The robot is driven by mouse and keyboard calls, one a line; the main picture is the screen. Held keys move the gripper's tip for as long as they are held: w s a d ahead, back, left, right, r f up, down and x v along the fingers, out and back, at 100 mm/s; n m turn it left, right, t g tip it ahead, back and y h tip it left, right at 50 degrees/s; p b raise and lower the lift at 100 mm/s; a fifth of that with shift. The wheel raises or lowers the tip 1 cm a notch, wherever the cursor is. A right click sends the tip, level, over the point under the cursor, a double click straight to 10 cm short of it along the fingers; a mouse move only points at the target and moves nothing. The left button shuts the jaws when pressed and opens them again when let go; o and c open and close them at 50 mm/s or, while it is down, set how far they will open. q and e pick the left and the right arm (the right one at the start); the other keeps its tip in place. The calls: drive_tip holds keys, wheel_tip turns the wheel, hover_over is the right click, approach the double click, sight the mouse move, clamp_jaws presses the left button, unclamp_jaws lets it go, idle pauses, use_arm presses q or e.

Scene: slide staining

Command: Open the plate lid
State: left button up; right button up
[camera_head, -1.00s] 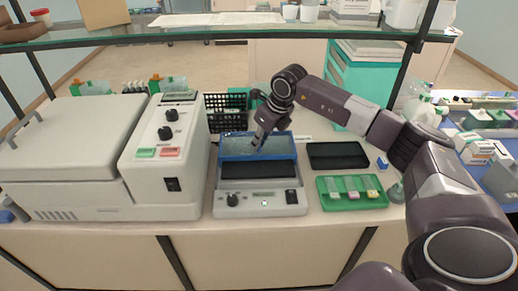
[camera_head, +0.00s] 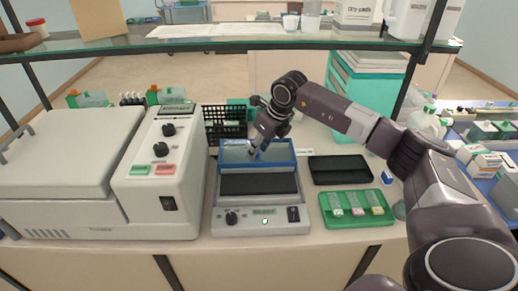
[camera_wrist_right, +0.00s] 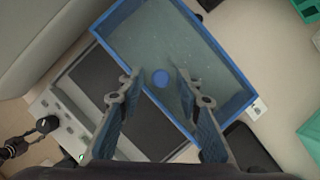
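The grey slide-warming plate device (camera_head: 262,222) stands on the bench with its dark plate (camera_head: 259,184) uncovered in front. Its blue-framed clear lid (camera_head: 285,153) is raised at the back of the device, tilted up. My right gripper (camera_head: 256,153) is at the lid's face. My left gripper is not in view.
A large grey-white machine (camera_head: 70,175) stands left of the device. To the right lie a black tray (camera_head: 340,169) and a green tray (camera_head: 334,219) with small slides. A black rack (camera_head: 226,122) is behind. A glass shelf (camera_head: 180,43) crosses above.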

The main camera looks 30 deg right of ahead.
drive_tip(key=shift+d+r, duration=0.1)
drive_tip(key=shift+r, duration=0.35)
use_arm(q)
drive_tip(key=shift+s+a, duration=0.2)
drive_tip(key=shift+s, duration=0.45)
use_arm(e)
drive_tip(key=v, duration=1.1)
drive_tip(key=shift+s, duration=0.3)
drive_tip(key=shift+f, duration=0.1)
